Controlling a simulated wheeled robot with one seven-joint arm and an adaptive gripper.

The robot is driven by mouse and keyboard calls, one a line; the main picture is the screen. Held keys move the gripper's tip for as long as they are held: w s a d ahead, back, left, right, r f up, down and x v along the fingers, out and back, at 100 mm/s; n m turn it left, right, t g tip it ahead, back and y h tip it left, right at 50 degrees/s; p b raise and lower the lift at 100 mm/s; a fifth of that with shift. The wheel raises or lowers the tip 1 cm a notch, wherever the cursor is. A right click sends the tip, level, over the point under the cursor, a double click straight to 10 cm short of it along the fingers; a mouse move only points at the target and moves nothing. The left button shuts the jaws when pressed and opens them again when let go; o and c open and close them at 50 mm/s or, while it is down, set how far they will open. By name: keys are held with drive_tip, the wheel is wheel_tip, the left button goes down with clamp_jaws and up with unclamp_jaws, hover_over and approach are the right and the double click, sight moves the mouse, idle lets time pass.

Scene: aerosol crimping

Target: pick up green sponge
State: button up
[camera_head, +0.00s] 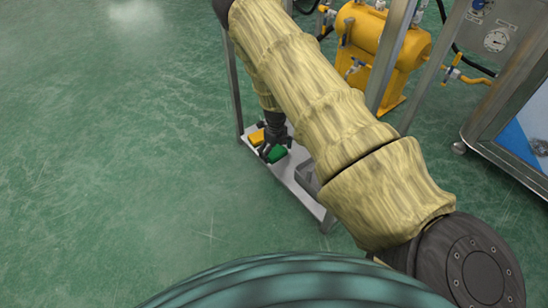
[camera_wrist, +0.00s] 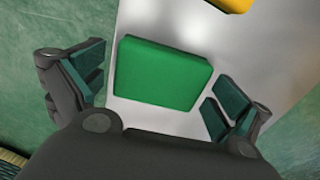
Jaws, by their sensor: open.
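The green sponge (camera_wrist: 162,73) is a flat rectangular block lying on a grey-white metal shelf (camera_wrist: 255,60). It also shows in the head view (camera_head: 277,154), partly behind my gripper (camera_head: 273,148). In the wrist view my gripper (camera_wrist: 153,90) is open, with one finger to the left of the sponge and one to the right. The fingers look apart from the sponge, with shelf surface showing on both sides. I cannot tell the exact height of the fingertips above the shelf.
A yellow block (camera_head: 257,137) lies on the shelf just beyond the green sponge. A grey object (camera_head: 308,177) stands on the shelf to the right. Metal posts (camera_head: 234,95) rise at the shelf's corners. A yellow tank (camera_head: 385,45) stands behind. Floor to the left is clear.

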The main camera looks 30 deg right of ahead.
sight(275, 151)
drive_tip(key=c, duration=0.7)
drive_tip(key=shift+c, duration=0.2)
drive_tip(key=shift+r, duration=0.1)
wheel_tip(275, 151, up, 10)
drive_tip(key=p, duration=0.5)
